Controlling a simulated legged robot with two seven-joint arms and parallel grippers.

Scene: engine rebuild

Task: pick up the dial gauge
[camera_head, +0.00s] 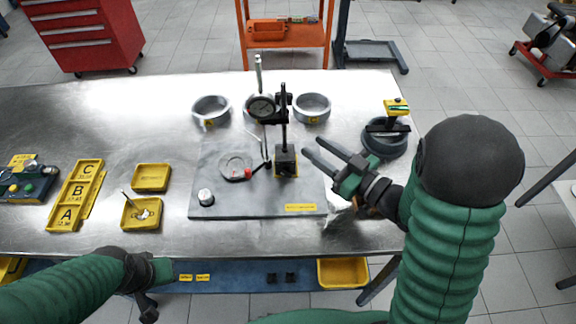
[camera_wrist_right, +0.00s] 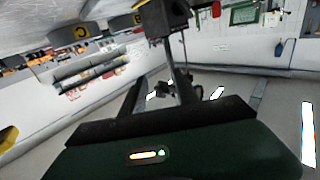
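The dial gauge (camera_head: 262,107) has a round, dark-rimmed face and is held on an upright black post. Its stand has a block base (camera_head: 286,162) on the grey plate (camera_head: 230,205). My right gripper (camera_head: 312,146) is open and empty, just right of the stand, its two dark fingers pointing toward the post and apart from it. In the right wrist view, a dark block at the top, probably the stand's base (camera_wrist_right: 165,16), shows beyond the fingers; the gauge face cannot be made out there. My left gripper (camera_head: 149,305) is low at the table's front edge, its fingers unclear.
Metal rings (camera_head: 312,108) stand behind the gauge. A dark ring with a yellow-topped tool (camera_head: 384,140) stands right, near my right arm. A clear round part (camera_head: 236,166) and a small metal cylinder (camera_head: 206,197) are on the plate. Yellow trays (camera_head: 151,177) lie left.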

